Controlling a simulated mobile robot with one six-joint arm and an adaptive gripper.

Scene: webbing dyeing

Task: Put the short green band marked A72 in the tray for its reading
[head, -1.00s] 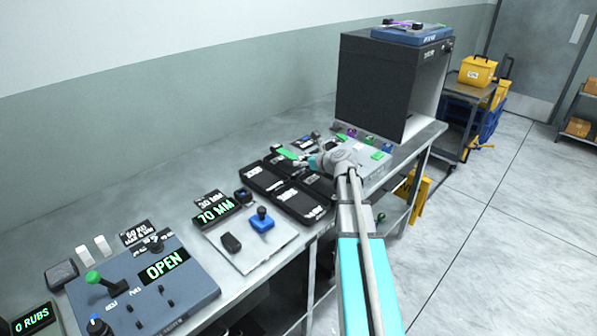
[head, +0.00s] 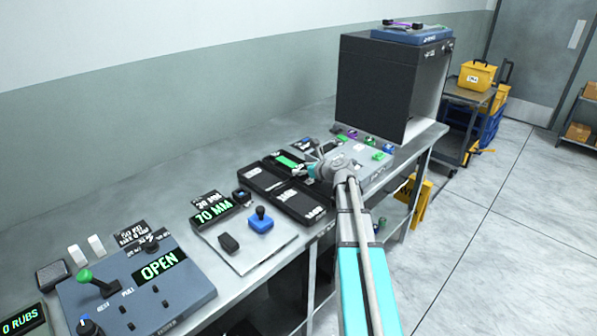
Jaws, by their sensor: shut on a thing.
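A short green band (head: 289,162) shows at the far part of the black sorting trays (head: 265,183). Its marking is too small to read. My gripper (head: 308,167) is beside the band's right end and shut on it; the fingertips are small and partly hidden by my wrist. The band is over the far right part of the trays; whether it touches the bottom I cannot tell. The trays have several compartments with white labels, too blurred to read here.
A grey plate with a blue knob (head: 261,220) and a "70 MM" display (head: 213,211) are nearer. A control box reading "OPEN" (head: 159,266) is at the front left. A dark cabinet (head: 382,90) stands behind, past several coloured clips.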

